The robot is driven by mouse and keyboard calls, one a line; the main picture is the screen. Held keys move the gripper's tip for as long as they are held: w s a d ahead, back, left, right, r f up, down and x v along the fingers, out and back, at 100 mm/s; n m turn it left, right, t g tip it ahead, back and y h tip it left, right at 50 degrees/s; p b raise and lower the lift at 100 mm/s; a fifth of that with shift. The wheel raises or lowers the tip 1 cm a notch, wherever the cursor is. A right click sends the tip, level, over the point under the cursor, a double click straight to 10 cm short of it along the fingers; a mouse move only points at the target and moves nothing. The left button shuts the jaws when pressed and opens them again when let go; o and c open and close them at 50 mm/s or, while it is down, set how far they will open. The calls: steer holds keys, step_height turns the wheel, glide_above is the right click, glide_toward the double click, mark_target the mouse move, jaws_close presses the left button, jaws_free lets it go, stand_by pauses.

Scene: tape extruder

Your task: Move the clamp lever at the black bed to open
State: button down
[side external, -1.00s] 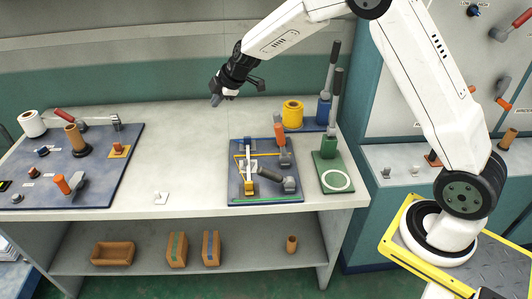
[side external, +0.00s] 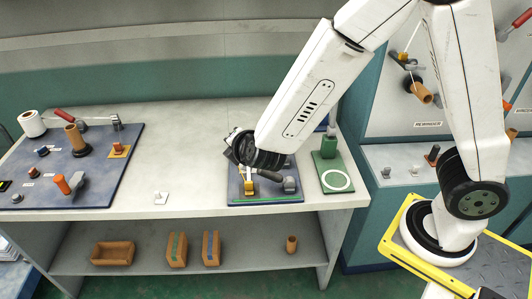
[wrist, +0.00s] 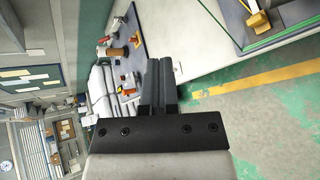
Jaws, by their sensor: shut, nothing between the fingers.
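The centre blue board (side external: 237,199) lies near the bench's front edge in the side view. On its visible front part are a yellow block (side external: 250,187), a dark handle (side external: 269,176) and a grey block (side external: 290,185). My wrist and forearm hide the rest, so I cannot tell the clamp lever's position or see the black bed clearly. My gripper (side external: 229,154) is at the board's back left, above it, seen small and dark. In the wrist view my gripper (wrist: 160,68) is shut and empty, with the board's corner and yellow block (wrist: 258,20) off to the upper right.
A green fixture with a white ring (side external: 336,181) stands right of the board. A left blue board (side external: 110,180) carries several levers and knobs. A small white plate (side external: 161,198) lies between the boards. The bench between them is otherwise clear.

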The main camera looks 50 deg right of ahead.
steer(key=s+d+r+n+h, duration=0.2)
steer(key=s+d+h, duration=0.15)
steer(key=s, duration=0.55)
glide_toward(277, 177)
steer(key=w+a+f, duration=0.2)
steer(key=a, duration=0.1)
steer(key=shift+a+n+t, duration=0.25)
steer(key=shift+n+t, duration=0.05)
steer(key=shift+t, duration=0.1)
steer(key=shift+d, duration=0.1)
steer(key=shift+x, duration=4.95)
